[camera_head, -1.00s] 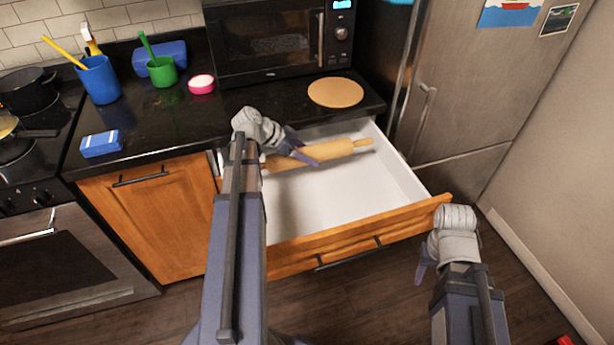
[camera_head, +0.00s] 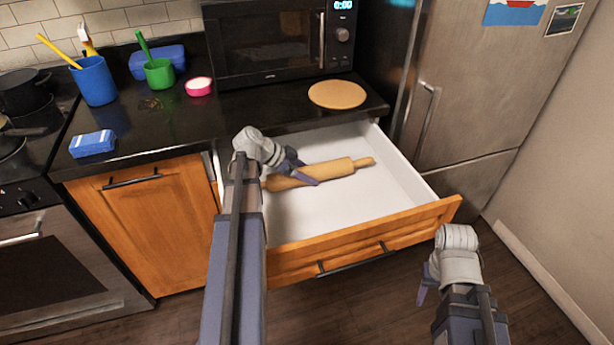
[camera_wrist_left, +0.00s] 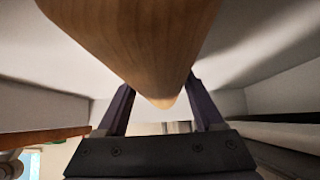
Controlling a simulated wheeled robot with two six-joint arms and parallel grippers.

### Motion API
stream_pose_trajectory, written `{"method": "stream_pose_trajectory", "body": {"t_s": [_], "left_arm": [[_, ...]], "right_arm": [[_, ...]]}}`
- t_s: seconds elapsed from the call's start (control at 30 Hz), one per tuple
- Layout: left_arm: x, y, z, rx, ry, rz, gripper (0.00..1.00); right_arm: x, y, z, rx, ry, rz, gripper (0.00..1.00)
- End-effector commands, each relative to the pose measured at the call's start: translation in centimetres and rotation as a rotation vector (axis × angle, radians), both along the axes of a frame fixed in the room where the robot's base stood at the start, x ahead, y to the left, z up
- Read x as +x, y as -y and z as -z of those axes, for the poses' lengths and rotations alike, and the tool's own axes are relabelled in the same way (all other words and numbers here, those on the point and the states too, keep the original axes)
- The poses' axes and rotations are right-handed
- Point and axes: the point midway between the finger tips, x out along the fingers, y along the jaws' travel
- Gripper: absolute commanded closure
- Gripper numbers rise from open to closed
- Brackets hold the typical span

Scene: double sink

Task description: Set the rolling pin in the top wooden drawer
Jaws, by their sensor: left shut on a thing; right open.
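The wooden rolling pin (camera_head: 335,169) is inside the open top wooden drawer (camera_head: 408,196), lying lengthwise across its back left part. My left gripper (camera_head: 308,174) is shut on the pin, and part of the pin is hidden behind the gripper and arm. In the left wrist view the pin (camera_wrist_left: 140,40) fills the top, between the two dark fingers (camera_wrist_left: 162,105). Whether the pin touches the drawer floor I cannot tell. My right gripper (camera_head: 424,286) is open and empty, in front of the drawer at the right.
A round wooden board (camera_head: 337,94) lies on the black counter behind the drawer, with the microwave (camera_head: 270,45) beyond. A steel fridge (camera_head: 465,90) stands to the right. The drawer's right part is free.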

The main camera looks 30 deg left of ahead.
Motion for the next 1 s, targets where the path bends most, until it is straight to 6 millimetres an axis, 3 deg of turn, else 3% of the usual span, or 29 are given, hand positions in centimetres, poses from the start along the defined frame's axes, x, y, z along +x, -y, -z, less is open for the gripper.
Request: {"method": "stream_pose_trajectory", "body": {"t_s": [0.2, 0.23, 0.47, 0.77, 1.0], "left_arm": [[0.0, 0.0, 0.4, -0.001, 0.002, 0.000, 1.00], [0.0, 0.0, 0.3, 0.000, 0.000, 0.000, 0.29], [0.0, 0.0, 0.2, 0.000, 0.000, 0.000, 0.03], [0.0, 0.0, 0.0, 0.000, 0.000, 0.000, 0.01], [-1.7, -1.4, -2.9, 0.000, 0.000, -0.004, 0.01]], "right_arm": [[0.0, 0.0, 0.4, 0.000, 0.000, 0.000, 0.50], [0.0, 0.0, 0.3, 0.000, 0.000, 0.000, 0.50], [0.0, 0.0, 0.2, 0.000, 0.000, 0.000, 0.50], [0.0, 0.0, 0.0, 0.000, 0.000, 0.000, 0.50], [0.0, 0.0, -2.9, 0.000, 0.000, 0.000, 0.50]]}}
